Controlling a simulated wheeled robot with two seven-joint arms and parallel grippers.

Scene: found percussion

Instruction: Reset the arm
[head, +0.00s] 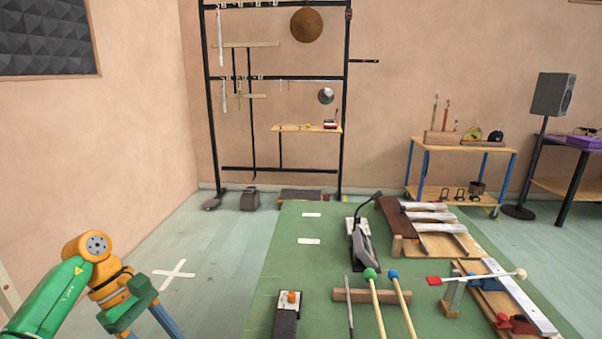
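My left arm comes in from the lower left, green with an orange wrist. Its gripper (146,328) has a green palm and two blue fingers that stand apart with a gap between them. The fingers point down and run out of the bottom edge, so their tips are hidden. I see nothing between the parts of the fingers that show. The gripper is over the pale floor, left of the green mat (255,310) and apart from the things on it. My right arm and gripper are not in view.
A green-headed mallet (375,300) and a blue-headed mallet (403,303) lean on a wooden rest (345,295). A black pedal (362,245) and metal bars (430,217) are behind. A black rack (347,130) stands at the wall. The floor near a white cross (174,269) is clear.

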